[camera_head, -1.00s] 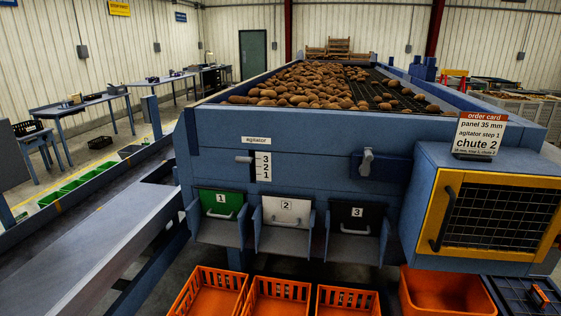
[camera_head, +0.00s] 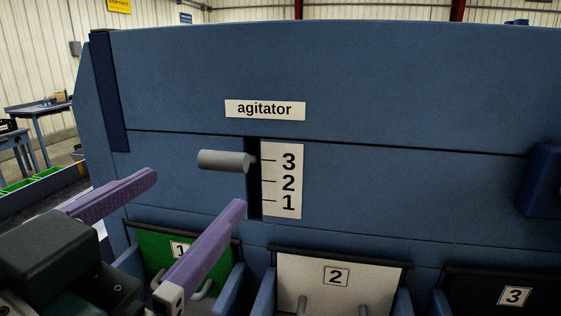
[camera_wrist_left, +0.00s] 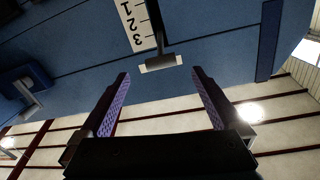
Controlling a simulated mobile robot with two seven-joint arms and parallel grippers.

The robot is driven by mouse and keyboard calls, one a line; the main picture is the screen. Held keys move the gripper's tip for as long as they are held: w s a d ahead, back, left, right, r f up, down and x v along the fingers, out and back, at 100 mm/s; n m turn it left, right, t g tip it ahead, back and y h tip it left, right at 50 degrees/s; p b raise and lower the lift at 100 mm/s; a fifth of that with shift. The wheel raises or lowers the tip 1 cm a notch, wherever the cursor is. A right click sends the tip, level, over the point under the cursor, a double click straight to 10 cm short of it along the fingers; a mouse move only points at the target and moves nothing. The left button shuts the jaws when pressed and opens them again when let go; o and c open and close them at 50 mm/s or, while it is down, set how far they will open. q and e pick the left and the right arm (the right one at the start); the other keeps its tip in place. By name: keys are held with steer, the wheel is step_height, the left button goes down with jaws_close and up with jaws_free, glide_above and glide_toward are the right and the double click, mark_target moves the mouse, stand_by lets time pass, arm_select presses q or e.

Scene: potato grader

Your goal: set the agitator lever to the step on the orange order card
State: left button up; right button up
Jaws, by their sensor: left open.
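The agitator lever, a grey cylindrical handle (camera_head: 224,161), sticks out of a dark vertical slot in the blue panel. It stands level with the 3 at the top of the white step scale (camera_head: 282,181), above 2 and 1. My left gripper (camera_head: 195,192) is open and empty, its two purple fingers apart, lower in the picture than the handle and not touching it. In the left wrist view the picture is upside down; the handle (camera_wrist_left: 163,61) lies beyond and between the fingertips (camera_wrist_left: 160,74). The order card is out of view now. My right gripper is not in view.
Below the slot are chute doors: green 1 (camera_head: 160,258), white 2 (camera_head: 310,286) and black 3 (camera_head: 500,302), with handles and side walls. A dark blue fitting (camera_head: 541,180) juts out at the right. The panel around the lever is clear.

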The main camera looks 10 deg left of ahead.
mark_target(218, 168)
arm_select(q)
steer(key=w, duration=0.3)
steer(key=w+p, duration=0.1)
steer(key=w, duration=0.2)
steer(key=w+p, duration=0.1)
steer(key=w, duration=0.2)
steer(key=shift+d, duration=0.35)
steer(key=shift+w+f, duration=0.1)
steer(key=shift+w, duration=0.5)
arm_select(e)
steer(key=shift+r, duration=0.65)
arm_select(q)
jaws_close()
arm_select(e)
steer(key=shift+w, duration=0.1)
